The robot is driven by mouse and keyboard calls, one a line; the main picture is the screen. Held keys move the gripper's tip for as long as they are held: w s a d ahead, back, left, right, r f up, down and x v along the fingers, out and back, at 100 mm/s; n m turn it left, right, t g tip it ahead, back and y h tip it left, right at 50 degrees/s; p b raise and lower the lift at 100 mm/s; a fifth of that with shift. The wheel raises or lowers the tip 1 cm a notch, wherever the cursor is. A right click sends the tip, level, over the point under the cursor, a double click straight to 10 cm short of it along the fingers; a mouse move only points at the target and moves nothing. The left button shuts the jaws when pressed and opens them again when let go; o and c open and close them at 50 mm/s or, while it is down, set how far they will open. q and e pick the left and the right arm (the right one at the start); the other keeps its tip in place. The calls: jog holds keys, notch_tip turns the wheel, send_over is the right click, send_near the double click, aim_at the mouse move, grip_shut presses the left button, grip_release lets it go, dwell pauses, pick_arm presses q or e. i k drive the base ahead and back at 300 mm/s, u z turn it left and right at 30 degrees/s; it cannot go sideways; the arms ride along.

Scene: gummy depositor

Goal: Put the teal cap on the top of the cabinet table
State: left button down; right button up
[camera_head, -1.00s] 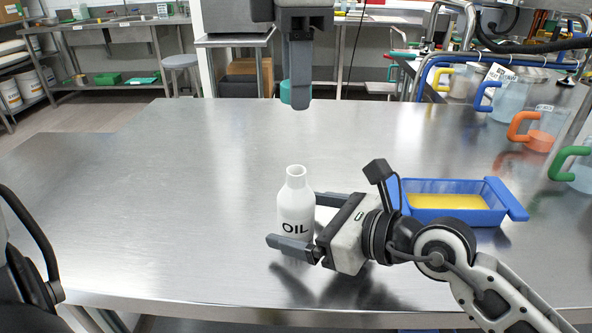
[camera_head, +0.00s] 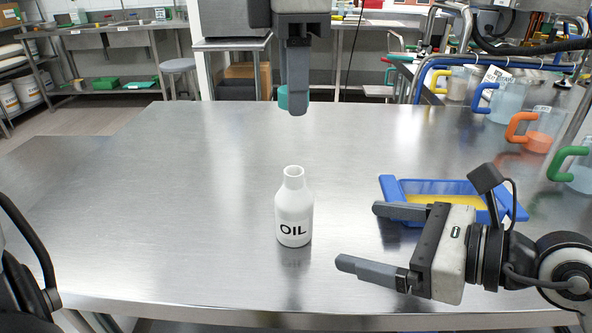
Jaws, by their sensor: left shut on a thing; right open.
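The teal cap (camera_head: 283,97) shows at the top middle, partly hidden behind a finger of my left gripper (camera_head: 297,108). My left gripper points down over the far part of the steel table (camera_head: 180,190) and is shut on the cap. A white bottle marked OIL (camera_head: 294,220) stands upright on the table with no cap on its neck. My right gripper (camera_head: 358,236) is open and empty, to the right of the bottle and apart from it. I cannot tell which surface is the cabinet table.
A blue tray with yellow contents (camera_head: 393,187) sits behind my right gripper. Several jugs with coloured handles, one orange (camera_head: 519,127), stand along the right side. The left half of the steel table is clear. A stool (camera_head: 178,67) stands beyond it.

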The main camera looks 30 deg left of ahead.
aim_at(164, 220)
jog(key=k, duration=1)
